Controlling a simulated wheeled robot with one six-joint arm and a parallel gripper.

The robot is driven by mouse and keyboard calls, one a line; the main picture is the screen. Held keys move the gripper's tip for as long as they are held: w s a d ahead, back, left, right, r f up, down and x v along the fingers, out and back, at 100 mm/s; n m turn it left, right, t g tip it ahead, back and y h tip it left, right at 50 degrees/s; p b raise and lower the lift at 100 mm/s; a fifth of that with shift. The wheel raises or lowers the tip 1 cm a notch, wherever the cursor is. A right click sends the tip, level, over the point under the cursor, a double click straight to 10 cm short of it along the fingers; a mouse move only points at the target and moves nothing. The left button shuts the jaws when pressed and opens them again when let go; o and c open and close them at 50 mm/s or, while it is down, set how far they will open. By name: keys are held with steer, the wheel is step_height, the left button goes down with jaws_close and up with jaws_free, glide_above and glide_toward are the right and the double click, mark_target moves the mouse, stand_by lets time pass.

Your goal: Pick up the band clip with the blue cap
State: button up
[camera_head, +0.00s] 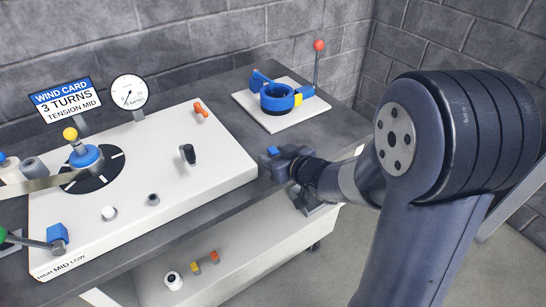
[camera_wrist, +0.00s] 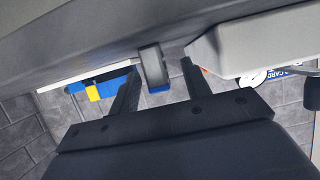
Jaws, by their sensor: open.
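The band clip with the blue cap (camera_head: 272,151) stands at the table strip right of the white panel, mostly hidden by my gripper in the head view. In the wrist view a grey upright piece (camera_wrist: 152,62) with a blue part, which looks like this clip, shows between the two dark fingers. My gripper (camera_head: 282,163) is open beside the clip. In the wrist view my gripper (camera_wrist: 161,72) has a finger on each side of the grey piece, with gaps visible. I cannot tell whether either finger touches it.
The white panel (camera_head: 215,172) bears a dial with a blue hub (camera_head: 86,156), an orange-red piece (camera_head: 201,110) and a black knob (camera_head: 187,153). A blue ring fixture (camera_head: 278,98) stands on a white plate behind my gripper, near a red-knobbed lever (camera_head: 318,60). Small coloured pieces (camera_head: 205,262) lie below.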

mark_target(270, 151)
steer(key=x, duration=0.3)
steer(key=shift+w, duration=0.2)
jaws_close()
